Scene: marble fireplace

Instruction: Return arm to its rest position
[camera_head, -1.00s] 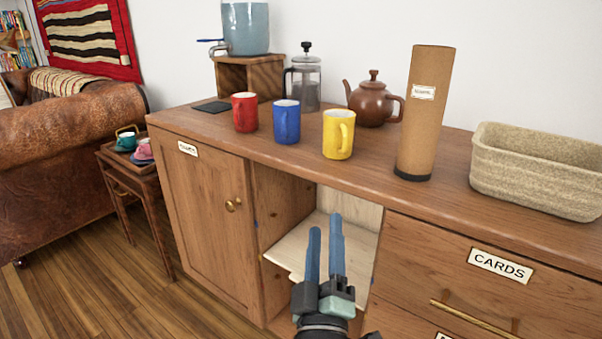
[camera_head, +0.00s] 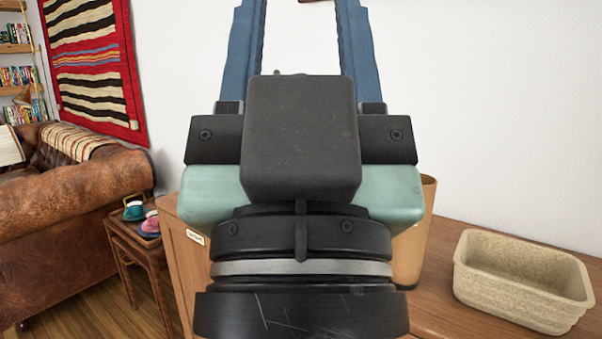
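My gripper (camera_head: 301,30) fills the middle of the head view, close to the camera and pointing up. Its two blue fingers stand wide apart, and only white wall shows between them. The fingertips run out of the top of the picture. The gripper is open and holds nothing that I can see. My wrist below it hides most of the wooden cabinet (camera_head: 445,290) and whatever stands on its left and middle part.
A beige woven basket (camera_head: 520,290) stands on the cabinet top at the right. Part of a brown cardboard tube (camera_head: 412,262) shows behind my wrist. At the left are a leather sofa (camera_head: 70,225) and a small side table (camera_head: 135,245) with a teal cup (camera_head: 134,210) and a pink cup (camera_head: 151,223).

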